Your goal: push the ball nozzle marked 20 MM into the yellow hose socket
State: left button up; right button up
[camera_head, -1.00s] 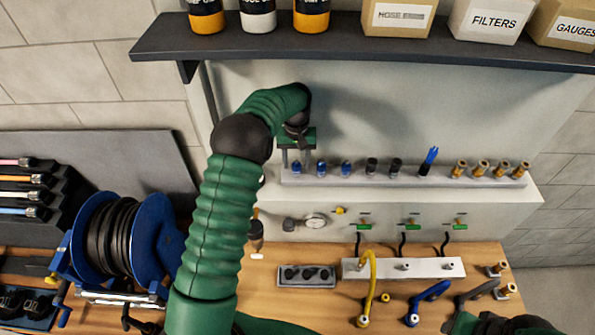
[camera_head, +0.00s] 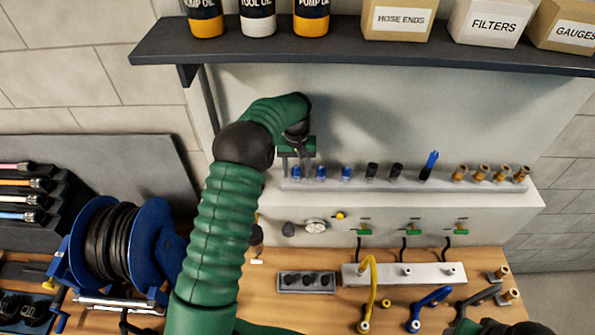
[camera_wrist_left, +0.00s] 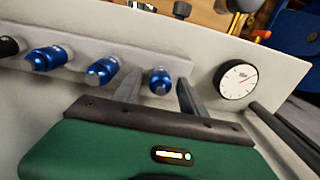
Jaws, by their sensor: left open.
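Three blue nozzles stand in the left part of a grey rail. My left gripper (camera_head: 297,163) is over the leftmost one, pointing down. In the left wrist view the open fingers (camera_wrist_left: 155,90) stand on either side of this blue nozzle (camera_wrist_left: 160,80), with gaps showing. The other blue nozzles (camera_head: 322,173) (camera_head: 347,173) are to its right in the head view. No 20 MM mark can be read. The yellow hose (camera_head: 373,285) arches from a white block to the bench, with its socket end (camera_head: 363,327) at the front. My right gripper is only partly visible at the bottom right; its fingers are hidden.
The rail (camera_head: 400,185) also holds black nozzles (camera_head: 371,170), a blue brush (camera_head: 430,165) and several brass fittings (camera_head: 480,173). A dark shelf (camera_head: 350,52) hangs above. A gauge (camera_head: 316,227) sits below the rail. A blue hose (camera_head: 432,296) lies right of the yellow one.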

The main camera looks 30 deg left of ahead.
dwell(0.3)
pick_arm(q)
jog(key=shift+c, duration=0.4)
grip_shut()
jog(key=shift+r, duration=0.2)
dwell(0.9)
jog(key=shift+w+a+r+p, duration=0.1)
jog(key=shift+r+p, duration=0.25)
jog(key=shift+p, duration=0.1)
jog(key=shift+r+p, duration=0.45)
jog(key=shift+r, duration=0.3)
jog(key=shift+r+p, duration=0.6)
jog(key=shift+r, duration=0.1)
jog(key=shift+r+p, duration=0.7)
jog(key=shift+r, duration=0.35)
